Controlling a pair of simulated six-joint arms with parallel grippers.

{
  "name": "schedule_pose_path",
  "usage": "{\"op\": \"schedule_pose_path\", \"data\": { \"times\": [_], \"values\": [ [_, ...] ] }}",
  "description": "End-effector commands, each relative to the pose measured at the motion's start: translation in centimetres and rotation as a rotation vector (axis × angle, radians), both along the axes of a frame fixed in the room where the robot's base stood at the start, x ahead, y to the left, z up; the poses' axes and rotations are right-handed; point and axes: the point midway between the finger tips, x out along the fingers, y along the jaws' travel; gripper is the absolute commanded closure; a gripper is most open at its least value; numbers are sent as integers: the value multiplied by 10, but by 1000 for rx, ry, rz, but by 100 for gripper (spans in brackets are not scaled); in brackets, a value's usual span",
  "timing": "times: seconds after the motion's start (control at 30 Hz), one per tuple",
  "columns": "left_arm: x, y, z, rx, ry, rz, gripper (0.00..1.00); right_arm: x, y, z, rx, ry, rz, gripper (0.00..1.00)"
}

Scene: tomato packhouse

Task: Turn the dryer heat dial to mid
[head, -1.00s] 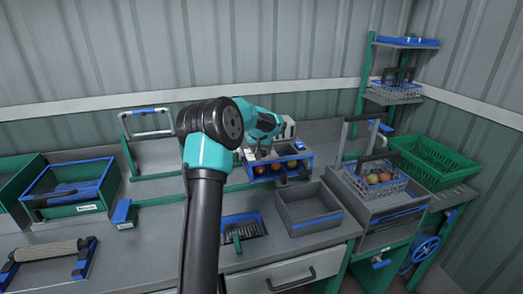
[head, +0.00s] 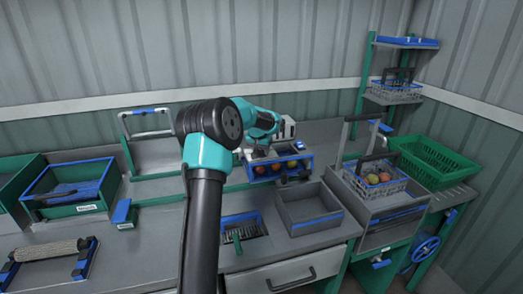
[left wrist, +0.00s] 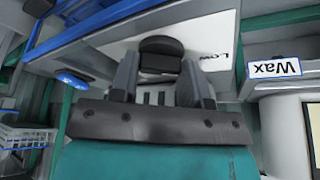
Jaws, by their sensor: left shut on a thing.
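The dryer (head: 310,160) is a blue-edged unit at the back of the bench in the head view, with red tomatoes in its front. The dark round heat dial (left wrist: 160,46) shows in the left wrist view against a pale panel (left wrist: 222,22). The word LOW stands on the panel to the right of the dial, upside down in this view. My left gripper (left wrist: 162,75) is shut on the dial, one finger on each side. In the head view my left gripper (head: 257,154) is small and partly hidden at the dryer. Which mark the dial points at cannot be told.
A label reading Wax (left wrist: 274,68) is right of the panel in the wrist view. A grey open bin (head: 312,228) stands in front of the dryer. A wire basket of tomatoes (head: 378,192) and a green crate (head: 432,165) are to the right.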

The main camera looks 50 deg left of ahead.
Motion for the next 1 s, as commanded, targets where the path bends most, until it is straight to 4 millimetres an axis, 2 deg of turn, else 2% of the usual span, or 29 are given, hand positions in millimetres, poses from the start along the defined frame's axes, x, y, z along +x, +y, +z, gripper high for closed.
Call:
{"op": "schedule_pose_path", "data": {
  "times": [1.0],
  "values": [
    [0,6,0,-2,-1,-800,81,0,0,0,0,0,0,57]
  ]
}}
